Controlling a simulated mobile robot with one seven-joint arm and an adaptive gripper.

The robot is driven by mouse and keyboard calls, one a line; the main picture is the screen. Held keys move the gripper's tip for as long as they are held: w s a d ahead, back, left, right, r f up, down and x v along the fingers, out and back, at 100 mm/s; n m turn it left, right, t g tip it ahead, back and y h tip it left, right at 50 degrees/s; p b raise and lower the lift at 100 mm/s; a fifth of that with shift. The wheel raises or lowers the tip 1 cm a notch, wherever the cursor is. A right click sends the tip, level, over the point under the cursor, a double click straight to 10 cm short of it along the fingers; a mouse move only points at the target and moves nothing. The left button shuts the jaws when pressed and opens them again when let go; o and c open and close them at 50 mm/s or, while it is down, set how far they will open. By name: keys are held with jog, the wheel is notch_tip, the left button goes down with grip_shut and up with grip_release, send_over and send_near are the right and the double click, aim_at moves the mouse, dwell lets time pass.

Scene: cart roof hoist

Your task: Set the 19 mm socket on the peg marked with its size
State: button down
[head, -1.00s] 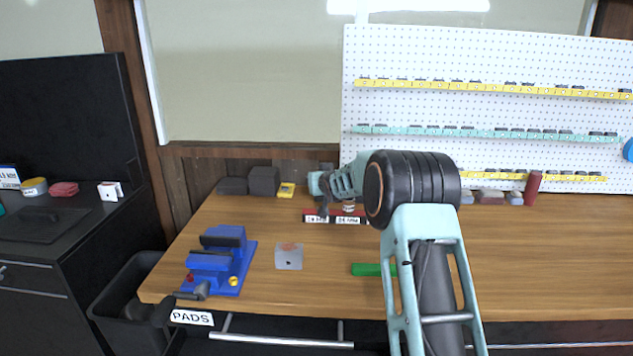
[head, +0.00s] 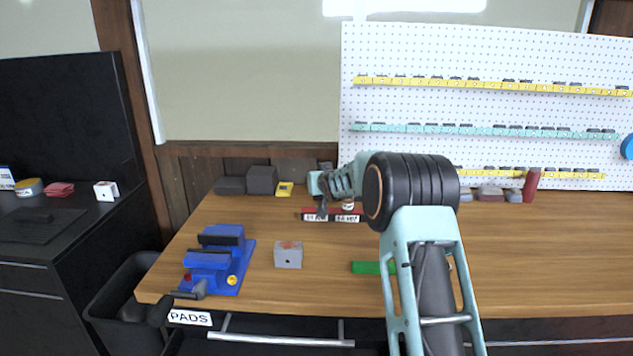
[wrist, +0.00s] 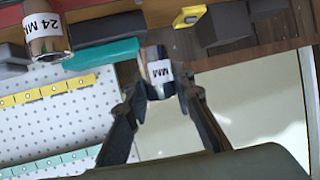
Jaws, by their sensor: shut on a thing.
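My gripper (wrist: 155,95) is shut on a short metallic socket (wrist: 157,78) with a white label. On that label I can read "MM"; the size digits are not legible. In the head view my gripper (head: 320,190) is at the left end of a red rack (head: 333,212) with two white labels, too small to read surely. A socket marked 24 MM (wrist: 44,34) stands apart from the held one, at the upper left of the wrist view. The pegs are not clearly visible, and I cannot tell whether the held socket touches one.
A blue vise (head: 215,262), a grey block (head: 288,256) and a green bar (head: 370,267) are nearer the front. A pegboard (head: 480,60) with socket rails stands behind.

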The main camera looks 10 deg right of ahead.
jog(key=shift+f+b, duration=1.45)
jog(key=shift+f, duration=0.55)
jog(key=shift+r, duration=0.1)
jog(key=shift+r, duration=0.1)
jog(key=shift+b, duration=0.95)
jog(key=shift+f+b, duration=1.45)
jog(key=shift+f, duration=0.1)
jog(key=c, duration=1.6)
grip_release()
jog(key=shift+s, duration=0.15)
